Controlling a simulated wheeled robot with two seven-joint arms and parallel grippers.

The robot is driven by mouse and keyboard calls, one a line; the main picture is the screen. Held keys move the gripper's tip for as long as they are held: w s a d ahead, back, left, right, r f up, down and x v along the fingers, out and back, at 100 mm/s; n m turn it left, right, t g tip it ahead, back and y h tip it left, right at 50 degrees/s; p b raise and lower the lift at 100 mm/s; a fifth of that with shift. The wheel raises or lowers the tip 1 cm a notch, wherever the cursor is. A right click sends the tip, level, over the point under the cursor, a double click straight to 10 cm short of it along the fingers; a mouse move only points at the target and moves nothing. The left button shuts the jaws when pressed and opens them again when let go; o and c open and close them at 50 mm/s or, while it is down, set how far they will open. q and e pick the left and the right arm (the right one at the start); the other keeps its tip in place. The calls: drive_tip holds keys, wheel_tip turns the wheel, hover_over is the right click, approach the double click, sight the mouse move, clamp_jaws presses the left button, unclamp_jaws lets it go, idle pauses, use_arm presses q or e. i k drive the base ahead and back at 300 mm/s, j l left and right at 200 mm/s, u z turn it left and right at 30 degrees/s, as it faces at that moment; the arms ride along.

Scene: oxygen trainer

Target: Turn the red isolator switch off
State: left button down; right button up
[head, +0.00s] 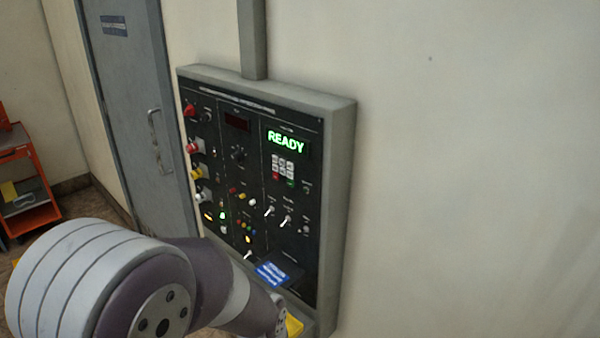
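The control panel (341,190) is mounted on the wall in the head view, with a dark face in a grey frame. A red knob (190,110) sits at its top left corner and looks like the isolator switch. Its exact setting is too small to read. A second red control (192,147) sits below it on a light base. One of my arms crosses the lower left of the view and covers the panel's bottom left part.
The panel's display (286,141) reads READY in green. A blue label (275,272) and a yellow item (293,325) show near the panel's bottom. A grey door (125,100) is left of the panel, and an orange cart (35,215) stands at far left. The right wall is bare.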

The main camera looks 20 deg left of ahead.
sight(190, 110)
drive_tip(key=u, duration=1.35)
